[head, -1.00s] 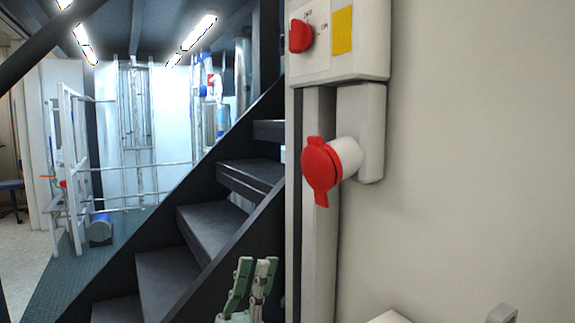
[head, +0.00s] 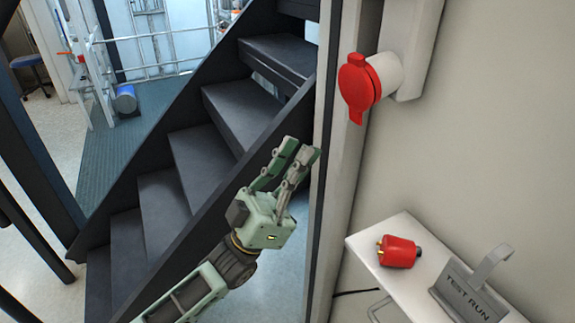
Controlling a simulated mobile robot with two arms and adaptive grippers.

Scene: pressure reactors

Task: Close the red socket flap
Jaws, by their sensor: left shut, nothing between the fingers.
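The red socket flap (head: 355,85) is a round disc with a tab pointing down. It sits at the front of the white socket (head: 384,74) on the wall, at the upper right of the head view. The disc covers the socket's mouth from this side; I cannot tell whether it is pressed fully shut. My left gripper (head: 303,148) is green and grey, with its fingers together and empty. It points up, below and to the left of the flap, clear of it in the picture. My right gripper is not in view.
A red plug (head: 398,252) lies on a white shelf (head: 374,239) at the lower right, beside a grey "TEST RUN" sign (head: 466,294). Dark stairs (head: 178,200) rise behind my left arm. A vertical wall edge (head: 335,190) stands just right of the gripper.

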